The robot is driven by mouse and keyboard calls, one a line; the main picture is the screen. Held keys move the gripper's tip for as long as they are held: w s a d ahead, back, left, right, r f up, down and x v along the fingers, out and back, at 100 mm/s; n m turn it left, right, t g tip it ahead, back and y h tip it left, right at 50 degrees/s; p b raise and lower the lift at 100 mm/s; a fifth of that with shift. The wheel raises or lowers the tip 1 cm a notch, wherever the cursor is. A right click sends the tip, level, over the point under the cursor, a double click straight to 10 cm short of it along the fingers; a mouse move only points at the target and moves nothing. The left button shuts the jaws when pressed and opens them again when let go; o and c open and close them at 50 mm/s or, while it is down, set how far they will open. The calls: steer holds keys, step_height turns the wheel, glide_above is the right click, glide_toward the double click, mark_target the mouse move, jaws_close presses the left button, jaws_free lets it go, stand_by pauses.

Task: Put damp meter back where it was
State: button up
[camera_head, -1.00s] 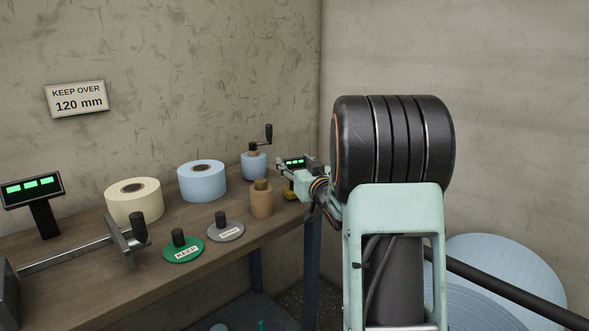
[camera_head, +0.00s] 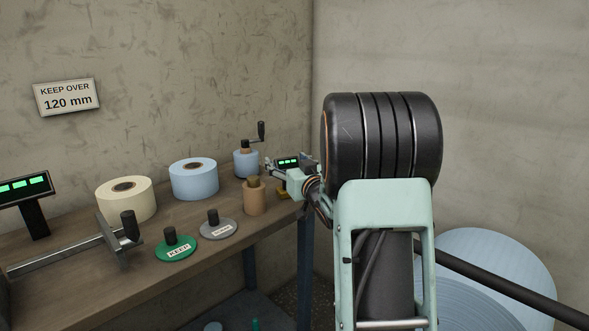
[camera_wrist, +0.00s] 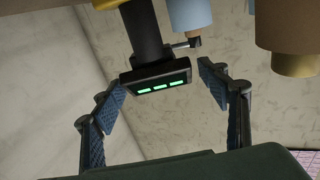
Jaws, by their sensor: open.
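A small black device with a green three-part display (camera_head: 287,162), which I take to be the damp meter, stands on a yellow base (camera_head: 282,191) at the table's right end. In the wrist view the device (camera_wrist: 157,79) appears upside down, with its dark column (camera_wrist: 147,35) and part of the yellow base at the top edge. My gripper (camera_wrist: 163,87) is open, one blue-padded finger to each side of the display; I see no finger touching it. In the head view my gripper (camera_head: 273,170) is beside the device, and my wrist partly hides it.
A brown roll (camera_head: 254,198) and a blue roll with a crank (camera_head: 246,163) stand close by. Larger blue (camera_head: 194,180) and cream (camera_head: 126,200) rolls, green (camera_head: 175,249) and grey (camera_head: 218,229) discs, a slide gauge (camera_head: 60,251) and another display (camera_head: 24,188) share the table (camera_head: 215,265).

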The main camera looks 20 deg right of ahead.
steer(key=s+p, duration=0.1)
steer(key=s, duration=1.1)
steer(key=shift+a, duration=0.3)
